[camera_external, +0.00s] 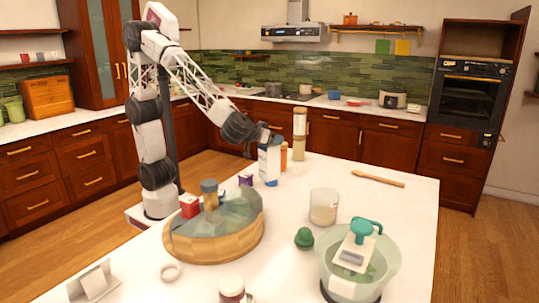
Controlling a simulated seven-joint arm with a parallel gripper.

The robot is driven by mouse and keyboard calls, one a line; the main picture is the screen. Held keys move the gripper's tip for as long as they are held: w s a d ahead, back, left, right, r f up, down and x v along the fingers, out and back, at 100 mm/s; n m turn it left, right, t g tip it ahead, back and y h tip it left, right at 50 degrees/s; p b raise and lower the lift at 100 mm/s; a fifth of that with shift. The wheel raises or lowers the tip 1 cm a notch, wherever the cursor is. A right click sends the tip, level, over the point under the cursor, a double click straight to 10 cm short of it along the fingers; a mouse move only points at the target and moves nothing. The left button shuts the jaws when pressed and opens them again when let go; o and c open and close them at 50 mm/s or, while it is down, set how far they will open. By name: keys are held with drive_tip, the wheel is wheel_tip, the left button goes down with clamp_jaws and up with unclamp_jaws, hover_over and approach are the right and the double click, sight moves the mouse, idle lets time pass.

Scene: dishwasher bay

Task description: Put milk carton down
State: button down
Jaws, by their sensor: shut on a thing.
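The milk carton (269,165), white with blue, is upright at the far side of the white island counter (400,215). My gripper (267,138) is over its top and shut on it; the fingertips are small and partly hidden. The carton's base appears at or just above the counter surface; I cannot tell whether it touches.
An orange bottle (284,156) and a tall container (299,134) stand close to the carton. A wooden tray with a glass lid (215,225), a jar (323,207), a green bowl (385,258) and a wooden spoon (378,179) occupy the counter. The right side is mostly clear.

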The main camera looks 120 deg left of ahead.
sight(272, 160)
drive_tip(key=shift+f, duration=3.2)
drive_tip(key=shift+f, duration=1.9)
drive_tip(key=shift+c, duration=0.3)
unclamp_jaws()
drive_tip(key=shift+d+r, duration=0.15)
drive_tip(key=shift+r, duration=0.05)
drive_tip(key=v, duration=1.1)
drive_tip(key=shift+s+d, duration=0.2)
drive_tip(key=shift+d, duration=0.1)
